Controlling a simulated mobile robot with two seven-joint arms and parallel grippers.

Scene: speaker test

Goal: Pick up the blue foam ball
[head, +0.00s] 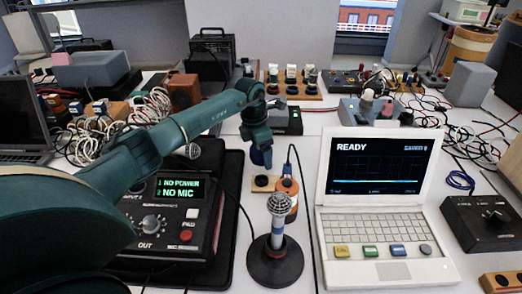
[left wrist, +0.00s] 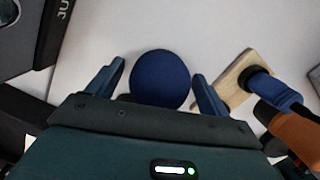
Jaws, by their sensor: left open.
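The blue foam ball (left wrist: 161,79) is a round dark-blue ball on the white tabletop in the left wrist view. My left gripper (left wrist: 156,84) is open, with one finger on each side of the ball and visible gaps between fingers and ball. In the head view my left gripper (head: 262,161) points down over the table behind the microphone. The ball is mostly hidden there by the gripper, with only dark blue showing at the fingers. My right gripper is in neither view.
A small wooden block (left wrist: 236,88) and a blue plug (left wrist: 277,88) lie right of the gripper. A microphone on a round stand (head: 278,235) stands in front, a black mixer box (head: 165,225) at left and a white laptop (head: 378,215) at right. Cables cover the back.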

